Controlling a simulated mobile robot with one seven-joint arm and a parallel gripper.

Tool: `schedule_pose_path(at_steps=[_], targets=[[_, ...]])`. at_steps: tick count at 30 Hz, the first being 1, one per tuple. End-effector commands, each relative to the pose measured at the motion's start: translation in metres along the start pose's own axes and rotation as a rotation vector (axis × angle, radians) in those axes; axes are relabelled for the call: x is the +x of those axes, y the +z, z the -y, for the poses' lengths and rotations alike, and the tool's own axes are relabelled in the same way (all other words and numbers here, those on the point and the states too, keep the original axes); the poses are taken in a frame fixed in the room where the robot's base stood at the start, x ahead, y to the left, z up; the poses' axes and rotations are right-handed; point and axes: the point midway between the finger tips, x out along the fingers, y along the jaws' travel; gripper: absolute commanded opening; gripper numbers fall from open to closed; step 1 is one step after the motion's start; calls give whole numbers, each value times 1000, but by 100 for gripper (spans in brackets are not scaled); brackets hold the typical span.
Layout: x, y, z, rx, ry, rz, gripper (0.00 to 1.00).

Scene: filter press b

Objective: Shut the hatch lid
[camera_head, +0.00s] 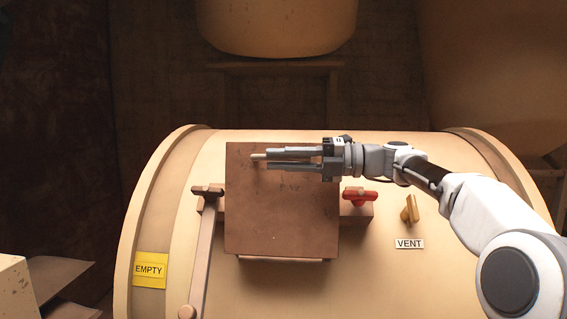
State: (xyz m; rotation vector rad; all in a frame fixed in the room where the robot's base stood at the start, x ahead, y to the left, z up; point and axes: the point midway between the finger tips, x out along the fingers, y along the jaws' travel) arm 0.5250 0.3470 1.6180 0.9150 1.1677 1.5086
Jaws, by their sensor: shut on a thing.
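The hatch lid (282,215) is a brown square plate in the middle of the head view, above the curved cream tank. It hides the tank's opening, and I cannot tell how far it stands off the tank. My gripper (262,160) reaches in from the right, with its fingers lying across the upper part of the lid. It is shut on a small pale piece (258,156) at the fingertips, which seems to be part of the lid. The fingers hide most of that piece.
A yellow vent handle (409,209) stands above the VENT label (409,244). A yellow EMPTY tag (150,270) is at lower left. Large cream vessels (278,25) stand behind.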

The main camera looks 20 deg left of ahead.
Motion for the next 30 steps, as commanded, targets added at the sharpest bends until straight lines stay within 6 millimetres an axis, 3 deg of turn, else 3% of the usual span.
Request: schedule_pose_path(at_steps=[1,16,17,21,30], targets=[[1,2,-7,-4,7,2,0],[1,4,-8,4,8,4,0],[1,4,-8,4,8,4,25],[1,4,-7,7,6,3,47],[-2,4,-2,13,3,2,47]])
